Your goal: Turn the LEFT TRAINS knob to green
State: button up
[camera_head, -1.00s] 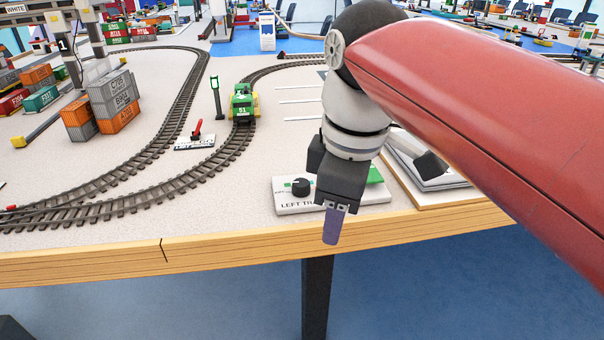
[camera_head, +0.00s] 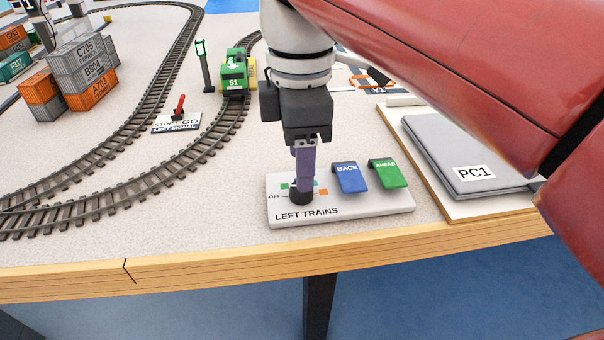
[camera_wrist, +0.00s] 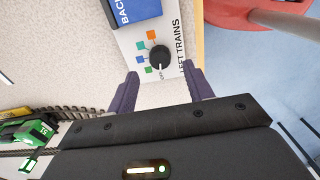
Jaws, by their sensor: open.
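The LEFT TRAINS panel (camera_head: 345,206) is a white box at the table's front edge. Its black knob (camera_head: 301,196) is partly hidden behind my gripper in the head view. In the wrist view the knob (camera_wrist: 159,57) shows whole, with a white pointer line toward the OFF mark. In the head view my gripper (camera_head: 304,190) points down over the knob.
A blue BACK paddle (camera_head: 349,178) and a green AHEAD paddle (camera_head: 388,174) stand right of the knob. A grey PC1 laptop (camera_head: 465,155) lies further right. The red-levered signal switch (camera_head: 178,120), tracks and green train (camera_head: 235,75) are to the left.

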aim_at(296, 197)
jog(key=shift+f+b, duration=0.3)
jog(key=shift+f, duration=1.9)
jog(key=c, duration=1)
jog(key=shift+o, duration=0.2)
jog(key=shift+m, duration=0.5)
jog(key=m+p, duration=0.1)
jog(key=m, duration=0.1)
jog(key=shift+d+r+m+p, duration=0.1)
jog(key=shift+m+p, duration=0.8)
jog(key=shift+m, duration=1.7)
